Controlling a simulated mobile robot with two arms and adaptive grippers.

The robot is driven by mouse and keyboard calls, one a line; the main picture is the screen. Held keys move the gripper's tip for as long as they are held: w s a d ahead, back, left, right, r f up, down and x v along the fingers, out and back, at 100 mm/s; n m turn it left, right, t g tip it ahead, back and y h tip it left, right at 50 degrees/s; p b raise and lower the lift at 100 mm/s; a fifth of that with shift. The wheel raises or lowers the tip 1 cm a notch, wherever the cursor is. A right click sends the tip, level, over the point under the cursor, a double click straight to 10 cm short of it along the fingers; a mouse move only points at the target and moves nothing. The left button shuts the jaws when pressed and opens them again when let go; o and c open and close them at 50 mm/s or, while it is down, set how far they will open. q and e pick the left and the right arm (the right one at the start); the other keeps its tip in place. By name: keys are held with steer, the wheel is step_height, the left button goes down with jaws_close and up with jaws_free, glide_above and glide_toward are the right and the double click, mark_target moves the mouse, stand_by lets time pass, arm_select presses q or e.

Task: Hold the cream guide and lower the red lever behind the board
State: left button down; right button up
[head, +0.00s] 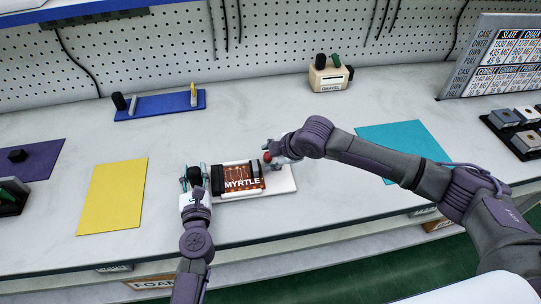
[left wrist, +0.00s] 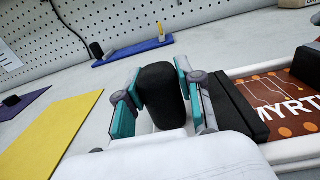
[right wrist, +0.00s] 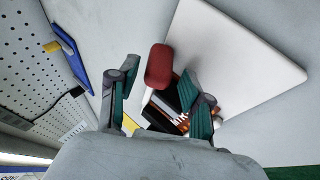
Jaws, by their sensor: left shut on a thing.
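The cream guide (head: 285,182) lies flat on the bench and bears a brown board marked MYRTLE (head: 242,182). A black knob (left wrist: 160,95) stands upright at its left end. My left gripper (head: 195,178) is shut on this knob, one teal pad on each side. The red lever (right wrist: 159,67) has a rounded red knob, which also shows as a small red spot at the board's right end in the head view (head: 267,157). My right gripper (right wrist: 158,105) is open, its fingers apart with the red knob between and beyond them. The lever's foot is hidden.
A blue fixture (head: 160,106) with a black knob and yellow lever stands at the back left. A cream box (head: 329,77) with a green lever stands at the back. Yellow (head: 112,197), purple (head: 35,161) and teal (head: 400,140) mats lie flat on the bench.

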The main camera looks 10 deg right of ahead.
jaws_close()
steer(key=shift+s+f+t, duration=0.35)
steer(key=shift+t, duration=0.15)
steer(key=shift+s+f+n+t, duration=0.2)
steer(key=shift+s+n+t, duration=0.1)
steer(key=shift+t, duration=0.6)
steer(key=shift+o, duration=1.3)
jaws_free()
steer(key=shift+v, duration=4.05)
steer(key=shift+d, duration=0.1)
